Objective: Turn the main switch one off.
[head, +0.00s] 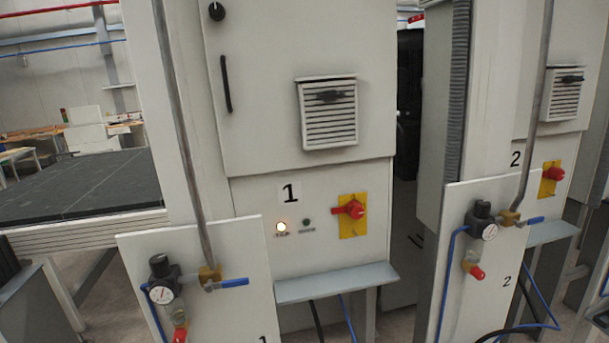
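Main switch one, a red rotary knob (354,209) on a yellow plate (353,229), sits on the lower panel of the cabinet (246,208) marked 1. Its handle appears to lie roughly sideways. Left of it on the same panel, a round lamp (281,227) is lit, and a small dark green lamp (306,222) looks unlit. My gripper is not in the head view, so its place relative to the switch does not show.
A grey ledge (337,284) juts out below switch one. A front panel (205,285) with a pipe, gauge and blue-handled valve stands at lower left. A second cabinet with a similar red switch (552,174) and its own valve panel (482,265) stands at right.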

